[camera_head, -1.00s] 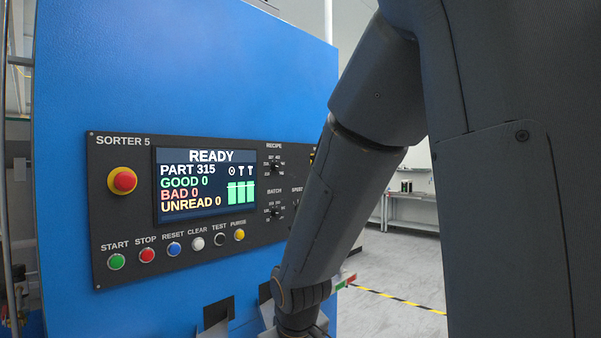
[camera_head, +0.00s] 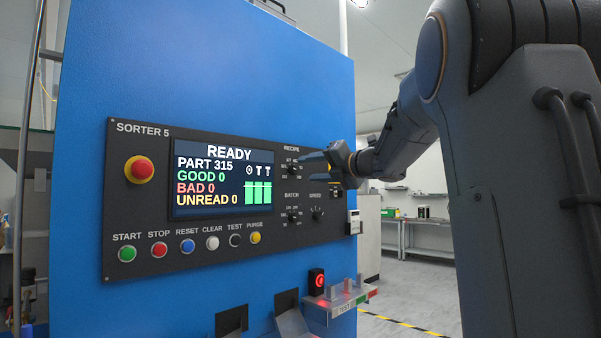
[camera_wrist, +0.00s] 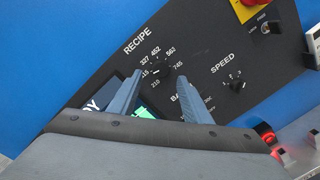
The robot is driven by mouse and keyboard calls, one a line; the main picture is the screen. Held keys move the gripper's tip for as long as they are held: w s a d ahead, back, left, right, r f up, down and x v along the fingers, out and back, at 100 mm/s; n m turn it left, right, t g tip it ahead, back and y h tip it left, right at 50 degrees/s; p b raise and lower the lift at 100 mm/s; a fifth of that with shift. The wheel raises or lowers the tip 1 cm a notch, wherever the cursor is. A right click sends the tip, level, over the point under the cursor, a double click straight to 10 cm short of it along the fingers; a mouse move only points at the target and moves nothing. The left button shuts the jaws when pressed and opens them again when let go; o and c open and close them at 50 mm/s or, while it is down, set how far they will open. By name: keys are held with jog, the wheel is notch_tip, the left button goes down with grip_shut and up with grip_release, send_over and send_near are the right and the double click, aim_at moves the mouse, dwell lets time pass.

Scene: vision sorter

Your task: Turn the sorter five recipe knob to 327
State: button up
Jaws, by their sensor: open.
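The recipe knob (camera_head: 293,170) is a small black knob on the dark panel of the blue sorter, under the RECIPE label. In the wrist view the knob (camera_wrist: 157,72) sits between my fingertips, ringed by small white numbers. Its pointer is too small to read surely. The display (camera_head: 224,178) reads READY, PART 315, with GOOD, BAD and UNREAD at 0. My gripper (camera_head: 306,166) is open just right of the knob, and in the wrist view its two fingers (camera_wrist: 160,75) stand on either side. I cannot tell whether they touch it.
The batch knob (camera_head: 293,217) and speed knob (camera_head: 317,213) lie just below. A red stop button (camera_head: 140,169) and a row of coloured buttons are on the panel's left and lower side.

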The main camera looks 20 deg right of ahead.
aim_at(297, 170)
jog(key=shift+p+x, duration=0.55)
jog(key=shift+x, duration=2.25)
jog(key=c, duration=1)
jog(key=shift+c, duration=0.2)
jog(key=shift+m+p, duration=0.4)
jog(key=shift+p, duration=0.15)
jog(key=m+p, duration=0.2)
jog(key=p, duration=0.1)
jog(key=m+p, duration=0.2)
jog(key=p, duration=0.1)
jog(key=shift+r+g, duration=0.25)
jog(key=shift+g, duration=0.05)
jog(key=m+p, duration=0.4)
jog(key=p, duration=0.1)
jog(key=shift+f+m+p, duration=0.15)
jog(key=shift+m+p, duration=0.15)
jog(key=shift+m, duration=0.1)
